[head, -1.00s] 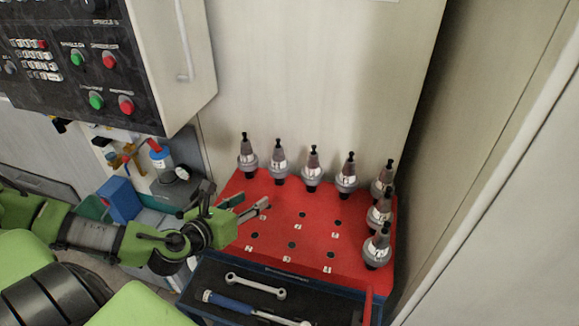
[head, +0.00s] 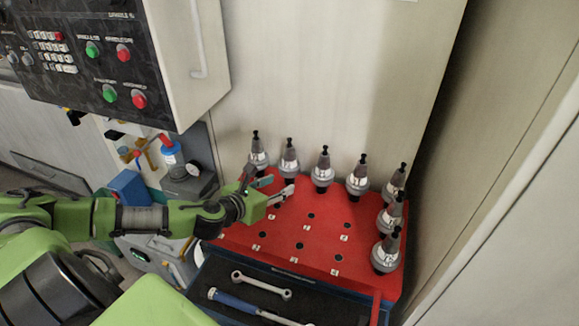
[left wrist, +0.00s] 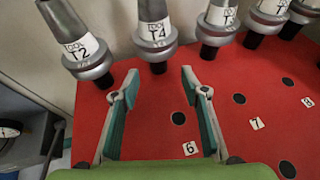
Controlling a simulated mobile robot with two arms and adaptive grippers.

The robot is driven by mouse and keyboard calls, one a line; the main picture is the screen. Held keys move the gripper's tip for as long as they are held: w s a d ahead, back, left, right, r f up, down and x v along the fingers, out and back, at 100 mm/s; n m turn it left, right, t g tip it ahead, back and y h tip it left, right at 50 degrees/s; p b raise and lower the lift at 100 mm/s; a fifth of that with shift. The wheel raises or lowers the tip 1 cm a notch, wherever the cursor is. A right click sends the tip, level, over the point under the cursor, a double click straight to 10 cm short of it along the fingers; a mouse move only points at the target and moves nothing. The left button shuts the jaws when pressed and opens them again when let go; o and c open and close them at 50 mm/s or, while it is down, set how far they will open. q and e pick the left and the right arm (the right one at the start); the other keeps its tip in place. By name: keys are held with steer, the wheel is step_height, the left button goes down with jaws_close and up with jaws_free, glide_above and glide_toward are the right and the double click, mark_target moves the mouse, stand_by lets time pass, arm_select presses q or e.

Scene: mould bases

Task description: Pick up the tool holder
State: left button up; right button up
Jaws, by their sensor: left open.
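Several grey tool holders with black tops and white labels stand upright along the back and right edges of the red board (head: 270,240). My left gripper (head: 279,186) is open and empty over the board's back left part. In the wrist view its fingers (left wrist: 158,82) point toward the T4 holder, apart from it. My right gripper is out of view.
The board's middle has empty numbered holes. A dark drawer below holds a wrench (head: 262,285) and a blue-handled tool (head: 240,303). A wall rises behind, a control panel (head: 80,60) hangs at upper left, and a blue box (head: 130,187) stands left.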

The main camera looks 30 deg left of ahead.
mark_target(286, 178)
arm_select(q)
steer(key=x, duration=0.5)
steer(key=shift+w+a+p, duration=0.1)
steer(key=shift+a+p, duration=0.05)
steer(key=shift+p, duration=0.2)
jaws_close()
steer(key=shift+w+r, duration=0.1)
steer(key=shift+r, duration=0.15)
